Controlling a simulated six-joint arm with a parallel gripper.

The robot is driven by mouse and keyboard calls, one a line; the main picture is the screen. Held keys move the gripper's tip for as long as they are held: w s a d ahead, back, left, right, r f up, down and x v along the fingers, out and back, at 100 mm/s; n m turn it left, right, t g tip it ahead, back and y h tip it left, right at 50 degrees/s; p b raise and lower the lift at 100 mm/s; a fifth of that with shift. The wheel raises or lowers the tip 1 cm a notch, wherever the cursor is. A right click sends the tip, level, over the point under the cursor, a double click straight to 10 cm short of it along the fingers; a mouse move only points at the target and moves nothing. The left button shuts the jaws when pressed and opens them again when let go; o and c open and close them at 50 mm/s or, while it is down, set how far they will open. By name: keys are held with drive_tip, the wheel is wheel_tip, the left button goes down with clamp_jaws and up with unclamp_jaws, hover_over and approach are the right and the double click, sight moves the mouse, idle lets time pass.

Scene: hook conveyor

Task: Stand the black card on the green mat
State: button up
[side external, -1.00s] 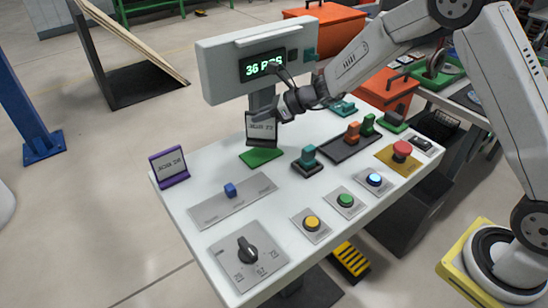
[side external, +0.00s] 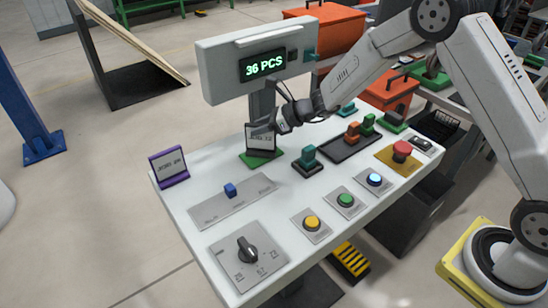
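The black card (side external: 260,138), with a pale printed face, stands nearly upright at the green mat (side external: 262,160) on the white console top. Its lower edge appears to meet the mat; the exact contact is too small to tell. The front part of the mat shows below the card. My gripper (side external: 277,112) is at the card's upper right side, reaching in from the right. Its dark fingers are close to the card's edge. I cannot tell whether they are still closed on it.
A purple-framed card (side external: 168,166) stands at the console's left edge. A display on a post (side external: 255,66) reads "36 PCS" behind the mat. A teal-handled block (side external: 308,158) stands right of the mat. A blue slider (side external: 230,190) and several buttons lie in front.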

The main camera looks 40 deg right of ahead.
drive_tip(key=shift+o, duration=0.2)
drive_tip(key=shift+r, duration=0.2)
drive_tip(key=shift+s+d+r, duration=0.3)
drive_tip(key=shift+s+d, duration=0.1)
drive_tip(key=v, duration=1)
drive_tip(key=shift+s+d, duration=0.2)
drive_tip(key=shift+s, duration=0.05)
drive_tip(key=shift+r, duration=0.1)
drive_tip(key=s+f+n+g+h, duration=0.1)
drive_tip(key=s+n+g+h, duration=0.2)
drive_tip(key=s+n, duration=0.8)
drive_tip(key=s+d+f+n+g+h, duration=0.1)
drive_tip(key=s+n+h, duration=0.4)
drive_tip(key=s+n, duration=0.6)
drive_tip(key=f+n+g, duration=0.1)
drive_tip(key=n+g, duration=0.1)
drive_tip(key=n, duration=0.3)
drive_tip(key=shift+s+d+h, duration=0.2)
drive_tip(key=shift+d+h, duration=0.1)
